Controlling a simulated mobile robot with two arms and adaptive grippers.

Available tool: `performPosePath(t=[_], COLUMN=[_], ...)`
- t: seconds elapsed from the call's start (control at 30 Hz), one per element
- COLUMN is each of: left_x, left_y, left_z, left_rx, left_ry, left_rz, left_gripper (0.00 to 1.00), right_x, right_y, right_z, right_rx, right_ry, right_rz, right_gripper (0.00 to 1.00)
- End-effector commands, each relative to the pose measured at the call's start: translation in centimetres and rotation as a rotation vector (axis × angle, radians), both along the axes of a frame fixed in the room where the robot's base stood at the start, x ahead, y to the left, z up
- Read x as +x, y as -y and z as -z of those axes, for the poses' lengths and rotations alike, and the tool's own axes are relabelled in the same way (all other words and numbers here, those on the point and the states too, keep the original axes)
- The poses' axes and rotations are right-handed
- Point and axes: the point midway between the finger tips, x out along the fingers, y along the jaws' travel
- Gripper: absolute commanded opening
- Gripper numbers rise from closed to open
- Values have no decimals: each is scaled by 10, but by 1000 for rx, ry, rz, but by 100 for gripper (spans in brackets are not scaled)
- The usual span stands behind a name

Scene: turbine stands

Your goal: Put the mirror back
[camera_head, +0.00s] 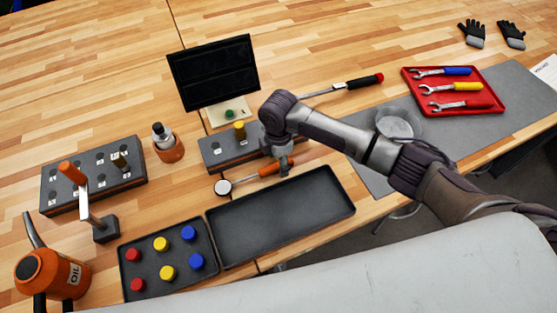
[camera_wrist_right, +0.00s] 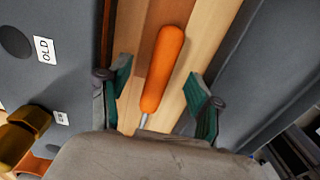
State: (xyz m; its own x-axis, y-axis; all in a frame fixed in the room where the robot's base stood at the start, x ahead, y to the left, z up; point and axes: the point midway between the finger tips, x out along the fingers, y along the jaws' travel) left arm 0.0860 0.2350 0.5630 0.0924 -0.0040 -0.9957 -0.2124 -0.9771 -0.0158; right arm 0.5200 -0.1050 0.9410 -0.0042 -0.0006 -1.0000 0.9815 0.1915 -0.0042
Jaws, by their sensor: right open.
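The mirror is a small round inspection mirror (camera_head: 223,187) with an orange handle (camera_head: 268,171). It lies on the wooden table between a grey block (camera_head: 215,160) and an empty dark tray (camera_head: 280,218). My right gripper (camera_head: 284,163) is over the handle end of the mirror. In the right wrist view the orange handle (camera_wrist_right: 163,68) lies between the two green-padded fingers (camera_wrist_right: 159,80), which stand apart on either side of it. The round mirror head is outside the wrist view. My left gripper is not in view.
A dark upright panel (camera_head: 212,75) stands behind the block. At left are a slotted grey block (camera_head: 105,185), a stand with an orange-handled tool (camera_head: 72,173) and an orange oil can (camera_head: 60,275). A tray of coloured caps (camera_head: 150,258) is nearby. A red wrench tray (camera_head: 480,107) is at right.

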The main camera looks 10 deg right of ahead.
Motion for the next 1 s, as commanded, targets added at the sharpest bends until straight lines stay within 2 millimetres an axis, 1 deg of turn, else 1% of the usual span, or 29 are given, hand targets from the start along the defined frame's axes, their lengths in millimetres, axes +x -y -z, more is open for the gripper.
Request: performPosePath(t=[0.03,0.1,0.57,0.63,0.8,1.0], left_x=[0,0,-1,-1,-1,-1], left_y=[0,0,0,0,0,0], left_z=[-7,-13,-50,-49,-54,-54], left_rx=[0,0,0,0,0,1], left_ry=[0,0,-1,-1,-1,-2], left_rz=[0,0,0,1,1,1], left_gripper=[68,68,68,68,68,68], right_x=[0,0,0,1,1,0], right_y=[0,0,0,0,0,0], right_z=[-7,-13,-49,-52,-64,-67], right_rx=[0,0,1,1,1,0], right_ry=[0,0,0,1,1,0], right_rz=[0,0,0,0,0,1], right_gripper=[64,64,64,64,64,64])
